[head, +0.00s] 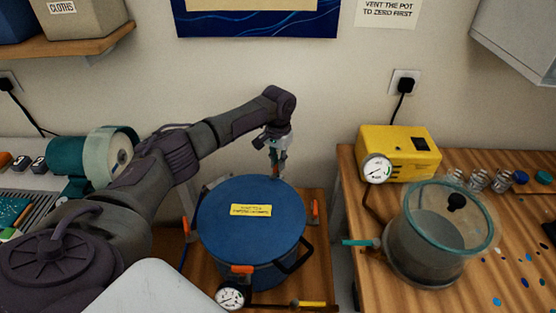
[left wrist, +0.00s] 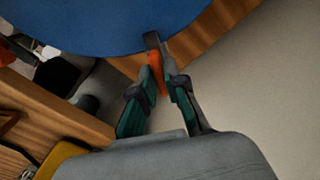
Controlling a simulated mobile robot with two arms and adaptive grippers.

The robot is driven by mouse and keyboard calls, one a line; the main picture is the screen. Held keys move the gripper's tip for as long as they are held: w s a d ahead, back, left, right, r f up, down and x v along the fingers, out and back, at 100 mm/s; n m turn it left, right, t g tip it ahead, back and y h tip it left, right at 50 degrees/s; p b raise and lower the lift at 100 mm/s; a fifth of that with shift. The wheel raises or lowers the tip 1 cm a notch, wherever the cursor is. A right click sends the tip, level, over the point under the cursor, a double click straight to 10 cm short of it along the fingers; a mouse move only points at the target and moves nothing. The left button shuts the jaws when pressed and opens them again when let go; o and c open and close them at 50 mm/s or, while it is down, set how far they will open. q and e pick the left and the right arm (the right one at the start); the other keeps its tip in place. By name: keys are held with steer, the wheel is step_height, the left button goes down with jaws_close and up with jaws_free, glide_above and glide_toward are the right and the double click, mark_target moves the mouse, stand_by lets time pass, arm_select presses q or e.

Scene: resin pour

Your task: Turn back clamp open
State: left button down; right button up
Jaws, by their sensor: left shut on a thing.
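A blue-lidded pressure pot (head: 254,213) stands on a wooden stand, with a yellow label on its lid. Orange-handled clamps sit around the rim: a front clamp (head: 242,269), a left clamp (head: 186,226) and a right clamp (head: 315,209). My left gripper (head: 276,166) reaches over to the back of the pot. In the left wrist view its fingers (left wrist: 158,78) are shut on the orange handle of the back clamp (left wrist: 155,66), at the edge of the blue lid (left wrist: 95,22). The clamp's lower part is hidden. My right gripper is not in view.
A pressure gauge (head: 230,297) and a yellow-handled valve are at the pot's front. To the right, a wooden bench (head: 347,190) holds a yellow pump (head: 400,153), a clear chamber (head: 437,235) and small jars. A wall stands close behind the pot.

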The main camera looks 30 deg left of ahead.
arm_select(q)
steer(key=m+p, duration=0.2)
steer(key=m, duration=0.2)
steer(key=shift+r, duration=0.1)
steer(key=m+p, duration=0.1)
steer(key=m, duration=0.3)
steer(key=shift+m, duration=0.4)
steer(key=m, duration=0.4)
steer(key=shift+m, duration=1.8)
steer(key=c, duration=1.2)
jaws_free()
